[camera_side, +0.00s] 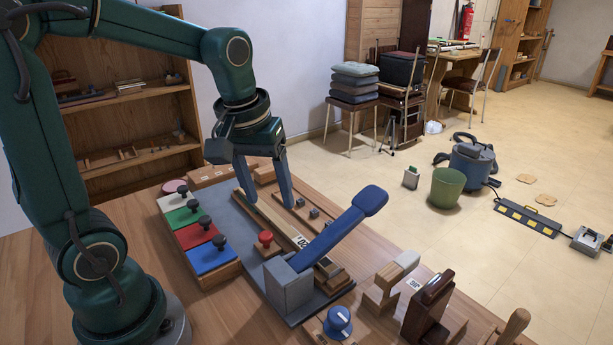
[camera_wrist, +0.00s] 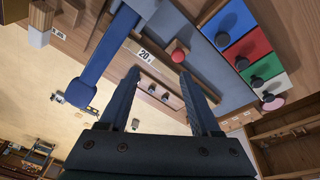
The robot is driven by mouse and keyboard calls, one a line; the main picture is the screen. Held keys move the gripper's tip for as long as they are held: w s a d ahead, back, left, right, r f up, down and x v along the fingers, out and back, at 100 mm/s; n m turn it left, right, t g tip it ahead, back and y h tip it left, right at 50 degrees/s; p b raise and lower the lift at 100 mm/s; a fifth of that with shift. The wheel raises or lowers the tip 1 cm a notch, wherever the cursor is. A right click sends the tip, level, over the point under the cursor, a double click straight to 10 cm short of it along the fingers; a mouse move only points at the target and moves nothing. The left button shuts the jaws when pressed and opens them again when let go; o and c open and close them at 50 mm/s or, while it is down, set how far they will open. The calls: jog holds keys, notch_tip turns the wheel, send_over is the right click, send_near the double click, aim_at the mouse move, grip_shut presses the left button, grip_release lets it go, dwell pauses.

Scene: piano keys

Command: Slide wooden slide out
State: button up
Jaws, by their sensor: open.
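A long pale wooden strip (camera_side: 268,217), which looks like the wooden slide, lies along the grey board beside a label reading 20. In the wrist view, the strip (camera_wrist: 125,45) runs crosswise beyond my fingertips. A brown wooden piece with two small grey pegs (camera_side: 296,203) lies alongside; its pegs show between my fingers in the wrist view. My gripper (camera_side: 270,204) is open and points down over the strip and pegged piece, one finger to each side in the picture. Nothing is seen held. I cannot tell whether the fingertips touch the wood.
A blue lever (camera_side: 342,228) on a grey block rises to the right of my gripper. A red knob (camera_side: 265,238) stands close in front. Coloured blocks with dark knobs, including a blue one (camera_side: 209,255), line the left. A blue dial (camera_side: 338,322) sits at the front.

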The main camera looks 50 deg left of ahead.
jog(key=n+g, duration=0.2)
send_over(265, 234)
jog(key=shift+h, duration=0.3)
jog(key=f, duration=0.5)
jog(key=shift+w+d, duration=0.15)
jog(key=shift+d, duration=0.05)
jog(key=shift+a+f, duration=0.15)
jog(key=shift+f, duration=2.7)
grip_shut()
